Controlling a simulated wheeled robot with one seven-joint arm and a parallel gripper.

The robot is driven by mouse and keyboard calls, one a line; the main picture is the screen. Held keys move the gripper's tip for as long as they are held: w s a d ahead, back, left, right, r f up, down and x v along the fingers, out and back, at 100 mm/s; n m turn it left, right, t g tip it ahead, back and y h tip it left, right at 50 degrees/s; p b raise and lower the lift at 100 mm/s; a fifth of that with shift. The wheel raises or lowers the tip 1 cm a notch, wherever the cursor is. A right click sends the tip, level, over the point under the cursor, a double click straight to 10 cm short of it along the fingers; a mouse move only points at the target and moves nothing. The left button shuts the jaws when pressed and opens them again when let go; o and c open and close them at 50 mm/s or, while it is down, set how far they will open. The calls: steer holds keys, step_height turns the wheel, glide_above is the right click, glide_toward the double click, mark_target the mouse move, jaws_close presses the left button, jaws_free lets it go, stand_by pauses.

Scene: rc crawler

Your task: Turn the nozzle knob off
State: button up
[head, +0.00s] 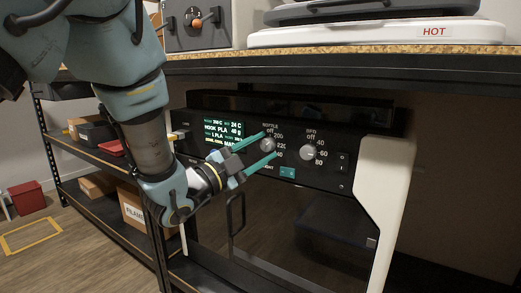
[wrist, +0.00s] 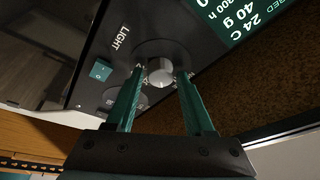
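The nozzle knob (head: 268,145) is a round grey dial on the printer's black front panel, under the label NOZZLE with "off" and temperature marks around it. It also shows in the wrist view (wrist: 160,72), between the fingertips. My gripper (head: 268,145) reaches in from the left, one teal finger above the knob and one below it. In the wrist view the fingers (wrist: 161,75) are spread on either side of the knob, with a small gap at the right; I cannot tell whether the left one touches. The knob's pointer is too small to read.
The BED knob (head: 308,152) sits close on the right. A teal light switch (head: 287,172) is below, and a lit display (head: 223,131) is to the left. A worktop (head: 350,62) overhangs the panel, and a white side post (head: 389,205) stands to the right.

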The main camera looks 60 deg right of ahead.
jaws_close()
steer(key=shift+f+n+b, duration=0.1)
steer(key=shift+n+b, duration=0.2)
steer(key=shift+n, duration=0.1)
steer(key=n+t+h+b, duration=0.1)
steer(key=n+t+b, duration=0.1)
steer(key=n, duration=0.2)
steer(key=shift+f+n, duration=0.1)
steer(key=shift+n, duration=0.2)
steer(key=shift+s+n+t+h+b, duration=0.15)
steer(key=shift+n+t+b, duration=0.4)
steer(key=shift+n, duration=1.05)
steer(key=shift+s+n+t+h+b, duration=0.1)
steer(key=shift+n+t+h+b, duration=0.2)
steer(key=shift+n+t, duration=0.9)
steer(key=shift+n+g, duration=0.25)
steer(key=shift+n, duration=0.35)
steer(key=shift+o, duration=1.7)
jaws_free()
